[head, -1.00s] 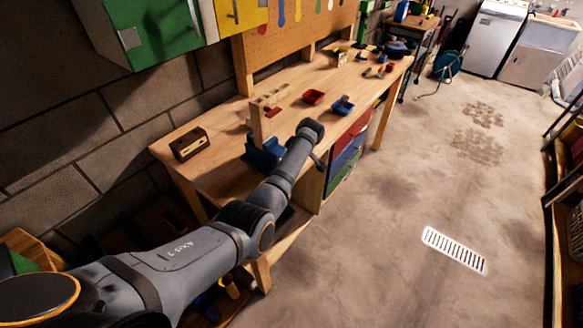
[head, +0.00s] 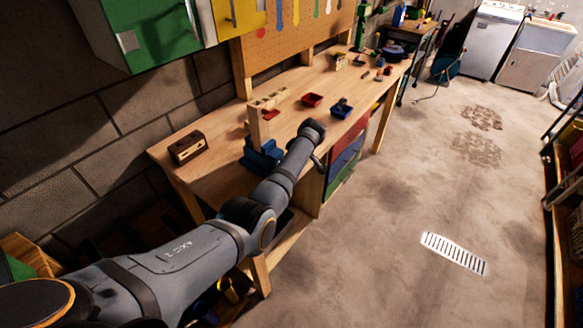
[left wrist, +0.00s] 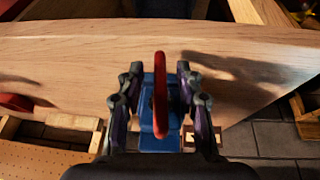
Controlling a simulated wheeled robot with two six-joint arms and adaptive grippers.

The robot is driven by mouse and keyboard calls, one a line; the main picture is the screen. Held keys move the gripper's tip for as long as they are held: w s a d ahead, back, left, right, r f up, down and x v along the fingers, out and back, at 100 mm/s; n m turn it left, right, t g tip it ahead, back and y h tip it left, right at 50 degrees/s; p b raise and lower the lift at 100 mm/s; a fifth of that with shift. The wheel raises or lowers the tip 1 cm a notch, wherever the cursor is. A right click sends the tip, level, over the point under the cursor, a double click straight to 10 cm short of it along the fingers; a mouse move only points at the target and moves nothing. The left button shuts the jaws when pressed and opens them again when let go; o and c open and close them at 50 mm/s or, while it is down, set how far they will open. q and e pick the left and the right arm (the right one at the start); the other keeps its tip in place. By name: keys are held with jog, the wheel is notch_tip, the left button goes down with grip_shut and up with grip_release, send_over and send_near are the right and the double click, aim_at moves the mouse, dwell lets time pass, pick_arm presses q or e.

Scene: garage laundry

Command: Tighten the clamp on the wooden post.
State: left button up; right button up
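The blue clamp (head: 262,154) sits on the workbench at the foot of the upright wooden post (head: 258,125). In the left wrist view the clamp's blue body (left wrist: 147,112) lies beneath a long red handle (left wrist: 160,92), seen nearly edge-on. My left gripper (left wrist: 159,72) is open, with one finger on each side of the handle. Gaps show between the fingers and the red handle. In the head view my left arm reaches over the bench just right of the clamp, and its fingers cannot be made out there. My right gripper is in neither current view.
The workbench (head: 205,180) carries a wooden box (head: 188,147) at its near left, a red bin (head: 312,100) and a blue bin (head: 342,108) beyond the post. A pegboard (head: 285,45) rises behind. The concrete floor on the right is open.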

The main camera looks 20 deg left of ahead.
pick_arm(q)
jog(key=v, duration=1.2)
jog(key=shift+a, duration=0.1)
